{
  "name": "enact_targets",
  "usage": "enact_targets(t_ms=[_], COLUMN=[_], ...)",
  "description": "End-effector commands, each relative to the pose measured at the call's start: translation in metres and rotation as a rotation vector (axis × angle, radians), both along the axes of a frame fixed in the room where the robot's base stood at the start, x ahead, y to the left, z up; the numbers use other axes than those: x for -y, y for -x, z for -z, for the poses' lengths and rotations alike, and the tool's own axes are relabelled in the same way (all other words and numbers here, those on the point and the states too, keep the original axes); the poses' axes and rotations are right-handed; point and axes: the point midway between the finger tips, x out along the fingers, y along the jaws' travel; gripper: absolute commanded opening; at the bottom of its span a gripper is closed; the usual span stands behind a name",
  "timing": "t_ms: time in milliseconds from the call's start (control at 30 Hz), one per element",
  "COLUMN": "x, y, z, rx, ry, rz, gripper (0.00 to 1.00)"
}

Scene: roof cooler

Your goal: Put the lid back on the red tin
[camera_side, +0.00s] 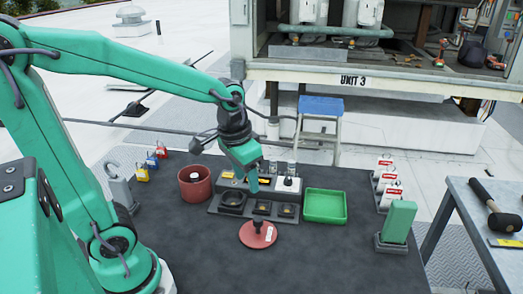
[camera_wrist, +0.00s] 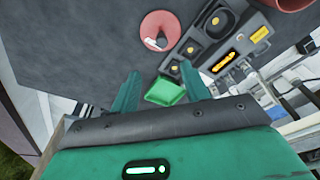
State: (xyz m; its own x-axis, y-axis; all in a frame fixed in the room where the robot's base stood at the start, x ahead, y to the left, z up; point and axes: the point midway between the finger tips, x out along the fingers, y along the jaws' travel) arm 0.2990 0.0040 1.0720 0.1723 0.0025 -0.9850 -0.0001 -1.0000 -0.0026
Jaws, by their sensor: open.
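The red tin (camera_side: 195,187) stands open on the dark mat, left of a dark fixture block. Something pale shows inside it. Part of the tin also shows at the top right of the wrist view (camera_wrist: 290,4). The red round lid (camera_side: 250,240) lies flat on the mat in front of the block, its dark knob upward and a white label on top. The lid shows at the top middle of the wrist view (camera_wrist: 158,22). My gripper (camera_side: 256,182) is in the air near the block, behind the lid in the side view. Its fingers (camera_wrist: 160,72) are apart and empty.
The fixture block (camera_side: 228,208) with dark sockets sits beside the lid. A green tray (camera_side: 325,207) is to its right; it also shows beyond my fingers (camera_wrist: 166,92). A green upright block (camera_side: 398,222) and red-and-white padlocks (camera_side: 388,188) stand farther right. The front mat is clear.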

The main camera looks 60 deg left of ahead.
Motion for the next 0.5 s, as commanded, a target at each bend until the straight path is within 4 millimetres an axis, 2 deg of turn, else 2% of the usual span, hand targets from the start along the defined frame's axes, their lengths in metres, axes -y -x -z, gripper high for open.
enact_targets(t_ms=[200,500], x=[0.002,0.004], y=[0.027,0.061], z=[-0.028,-0.051], rx=[0.12,0.263], ry=[0.0,0.001], rz=[0.0,0.001], gripper=[0.46,0.46])
